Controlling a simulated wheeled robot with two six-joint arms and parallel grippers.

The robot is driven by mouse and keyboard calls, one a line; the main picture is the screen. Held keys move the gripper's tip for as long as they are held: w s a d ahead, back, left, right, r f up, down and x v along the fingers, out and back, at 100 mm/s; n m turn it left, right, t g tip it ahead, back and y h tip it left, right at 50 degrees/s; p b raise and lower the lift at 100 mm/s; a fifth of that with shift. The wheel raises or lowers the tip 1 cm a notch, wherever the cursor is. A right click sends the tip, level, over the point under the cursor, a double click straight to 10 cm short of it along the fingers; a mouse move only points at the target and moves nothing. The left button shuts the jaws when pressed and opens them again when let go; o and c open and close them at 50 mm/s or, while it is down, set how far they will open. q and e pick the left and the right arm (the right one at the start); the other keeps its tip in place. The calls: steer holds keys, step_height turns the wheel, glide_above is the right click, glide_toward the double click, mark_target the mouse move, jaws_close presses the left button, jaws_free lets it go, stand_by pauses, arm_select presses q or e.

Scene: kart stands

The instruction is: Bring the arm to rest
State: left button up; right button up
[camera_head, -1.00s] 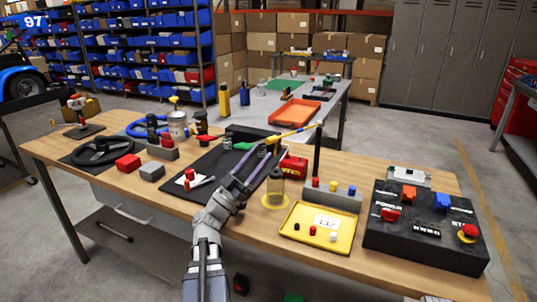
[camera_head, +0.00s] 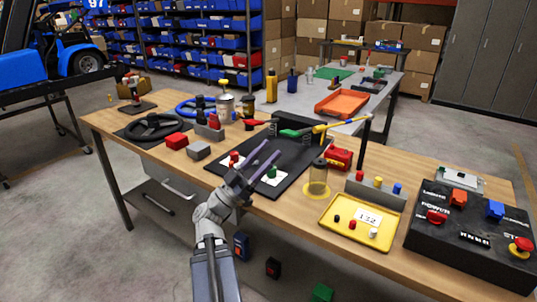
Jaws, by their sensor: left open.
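My left gripper (camera_head: 272,147) reaches in from the bottom and hangs over the black mat (camera_head: 300,170) on the wooden table. Its two purple fingers are apart, with nothing seen between them. Two white cards lie on the mat, one with a red piece (camera_head: 234,158) left of the fingers and one with a green piece (camera_head: 271,173) just right of them. A yellow-handled tool (camera_head: 330,127) and a green-handled tool (camera_head: 292,133) lie at the mat's far side, beyond the fingertips. My right gripper is not in view.
A steering wheel (camera_head: 152,126), red block (camera_head: 176,140) and grey block (camera_head: 199,150) stand left. A glass jar (camera_head: 318,180), yellow tray (camera_head: 340,232) and black button box (camera_head: 450,245) stand right. A dark post (camera_head: 363,138) rises behind.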

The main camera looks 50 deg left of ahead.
arm_select(q)
steer(key=w+d+f+m+g+h+p, duration=0.15)
steer(key=w+d+g+p, duration=0.25)
steer(key=d, duration=0.4)
steer(key=w+d+g+h+p, duration=0.3)
steer(key=w+d+g+p, duration=0.15)
steer(key=d, duration=0.35)
steer(key=w+d+f+g+h+p, duration=0.1)
steer(key=w+d+g+h+p, duration=0.1)
steer(key=w+d+g+p, duration=0.4)
steer(key=s+d+f+g+y+p, duration=0.15)
steer(key=d+g+p, duration=0.25)
steer(key=d, duration=0.4)
steer(key=s+d+f+g+y+p, duration=0.1)
steer(key=s+d+g+y+p, duration=0.15)
steer(key=d, duration=0.55)
steer(key=s+d+r+n+g+y+p, duration=0.2)
steer(key=s+d+r+g+y+p, duration=0.2)
steer(key=y+p, duration=0.6)
steer(key=s+d+r+p, duration=0.1)
steer(key=s+r+p, duration=0.1)
steer(key=p, duration=0.4)
steer(key=shift+s+d+y, duration=0.2)
steer(key=shift+s+y, duration=0.15)
steer(key=shift+s, duration=0.35)
steer(key=shift+a, duration=0.1)
